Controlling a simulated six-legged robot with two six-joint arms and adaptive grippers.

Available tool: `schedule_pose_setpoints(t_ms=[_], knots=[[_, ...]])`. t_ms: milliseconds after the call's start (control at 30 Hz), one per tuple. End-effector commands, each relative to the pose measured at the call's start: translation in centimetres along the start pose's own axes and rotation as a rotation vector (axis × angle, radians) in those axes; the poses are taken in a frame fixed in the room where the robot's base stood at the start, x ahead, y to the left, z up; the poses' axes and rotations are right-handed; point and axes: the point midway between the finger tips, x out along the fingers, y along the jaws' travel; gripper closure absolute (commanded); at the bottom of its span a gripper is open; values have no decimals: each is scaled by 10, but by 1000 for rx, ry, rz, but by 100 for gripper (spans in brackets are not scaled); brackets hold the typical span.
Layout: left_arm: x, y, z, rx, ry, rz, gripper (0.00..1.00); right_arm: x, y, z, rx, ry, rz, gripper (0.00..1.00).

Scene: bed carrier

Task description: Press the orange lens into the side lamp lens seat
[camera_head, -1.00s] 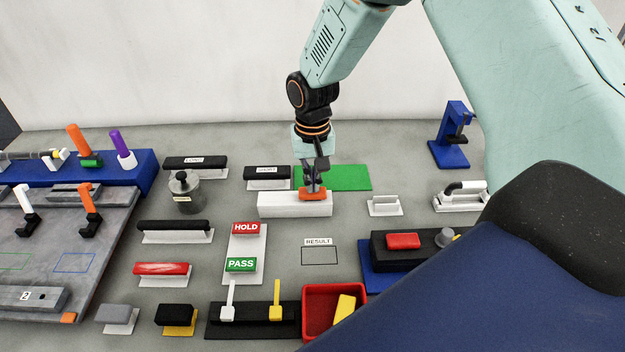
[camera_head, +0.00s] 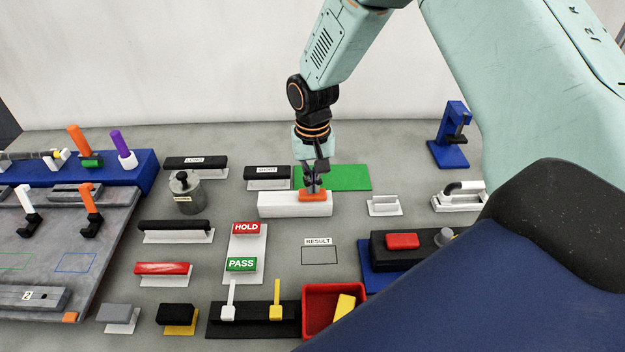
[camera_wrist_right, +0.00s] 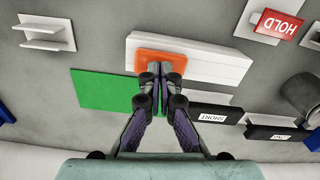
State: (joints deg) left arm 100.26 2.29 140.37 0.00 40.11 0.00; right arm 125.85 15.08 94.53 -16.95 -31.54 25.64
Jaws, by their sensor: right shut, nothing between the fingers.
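The orange lens (camera_head: 313,196) sits on the right end of the white block (camera_head: 275,205), which carries the lens seat. In the right wrist view the orange lens (camera_wrist_right: 160,59) lies on the left end of the white block (camera_wrist_right: 215,66). My right gripper (camera_head: 313,188) points down with its fingertips at the lens. In the right wrist view its fingers (camera_wrist_right: 158,72) are shut together and overlap the lens edge, with nothing between them. The seat under the lens is hidden. My left gripper is not in view.
A green mat (camera_head: 345,178) lies behind the white block. A block labelled SHORT (camera_head: 267,174) stands to the left behind it, and a small white handle piece (camera_head: 384,204) to the right. A red bin (camera_head: 318,306) stands in front. Grey table is clear around the RESULT outline (camera_head: 319,256).

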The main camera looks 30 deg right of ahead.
Motion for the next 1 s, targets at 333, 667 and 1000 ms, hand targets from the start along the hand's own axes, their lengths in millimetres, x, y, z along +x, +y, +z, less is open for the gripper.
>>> schedule_pose_setpoints(t_ms=[333,667,1000], knots=[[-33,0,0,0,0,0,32,-28,0,0,0,0,0,100],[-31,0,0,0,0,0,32,-59,-1,-1,-1,6,-3,100],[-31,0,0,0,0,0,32,-124,0,-1,0,4,-1,100]])
